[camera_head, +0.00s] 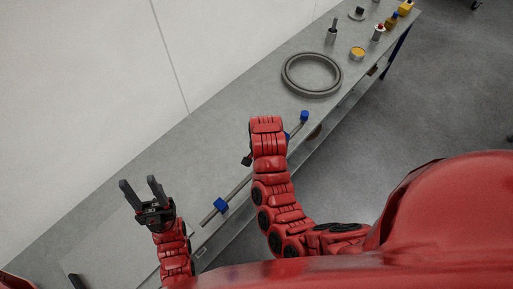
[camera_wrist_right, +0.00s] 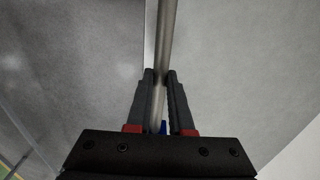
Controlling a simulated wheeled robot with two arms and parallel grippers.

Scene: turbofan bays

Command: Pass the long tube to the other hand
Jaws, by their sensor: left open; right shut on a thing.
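The long tube (camera_head: 238,188) is a thin grey rod with blue pieces along it, one near its lower-left end (camera_head: 220,205) and one near its upper-right end (camera_head: 304,116). It runs diagonally over the bench's front part. My right arm hides its middle. My right gripper (camera_wrist_right: 160,74) is shut on the tube, which passes between its fingers in the right wrist view (camera_wrist_right: 166,32). In the head view the right gripper is mostly hidden behind its arm. My left gripper (camera_head: 138,183) is open and empty, left of the tube's lower-left end and apart from it.
The grey bench (camera_head: 215,130) runs diagonally along a pale wall (camera_head: 80,80). A large grey ring (camera_head: 287,77) lies beyond the tube. Farther back stand a yellow-topped tin (camera_head: 357,54), a dark holder (camera_head: 332,36) and small bottles (camera_head: 378,33). The bench left of my right arm is clear.

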